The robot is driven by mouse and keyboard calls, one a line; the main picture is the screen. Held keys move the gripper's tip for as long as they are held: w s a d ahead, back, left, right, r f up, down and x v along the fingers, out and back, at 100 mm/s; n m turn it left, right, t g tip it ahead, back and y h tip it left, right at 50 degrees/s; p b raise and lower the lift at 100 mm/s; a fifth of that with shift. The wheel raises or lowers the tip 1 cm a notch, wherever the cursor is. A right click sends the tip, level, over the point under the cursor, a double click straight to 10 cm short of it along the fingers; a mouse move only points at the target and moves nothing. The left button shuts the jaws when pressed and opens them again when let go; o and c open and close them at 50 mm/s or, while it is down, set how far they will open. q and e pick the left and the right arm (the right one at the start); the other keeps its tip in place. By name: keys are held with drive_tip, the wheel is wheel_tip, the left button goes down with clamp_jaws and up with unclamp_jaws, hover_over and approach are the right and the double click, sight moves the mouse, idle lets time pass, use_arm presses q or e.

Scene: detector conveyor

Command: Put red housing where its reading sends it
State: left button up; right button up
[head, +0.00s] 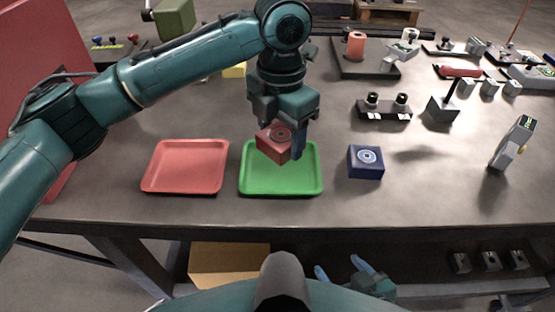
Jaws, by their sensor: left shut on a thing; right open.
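The red housing (270,145) is a small red block with a round ring mark on top. My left gripper (281,143) is shut on it and holds it over the back part of the green tray (280,190). I cannot tell how far above the tray floor it is. A red tray (186,166) lies empty to the left of the green tray. A handheld detector with a small screen (512,143) stands at the right of the table. Its reading is too small to make out. My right gripper (343,272) is open and empty, low at the front edge of the table.
A blue housing (366,161) with a ring mark sits right of the green tray. A black stand with two knobs (384,107) and a dark wedge-shaped block (442,108) are behind it. Several fixtures crowd the back right. The front right of the table is clear.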

sight(280, 171)
use_arm(q)
drive_tip(key=shift+f, duration=2.9)
drive_tip(key=o, duration=1.2)
drive_tip(key=shift+f, duration=0.15)
drive_tip(key=shift+o, duration=0.2)
wheel_tip(280, 171, up, 12)
drive_tip(key=shift+r, duration=0.15)
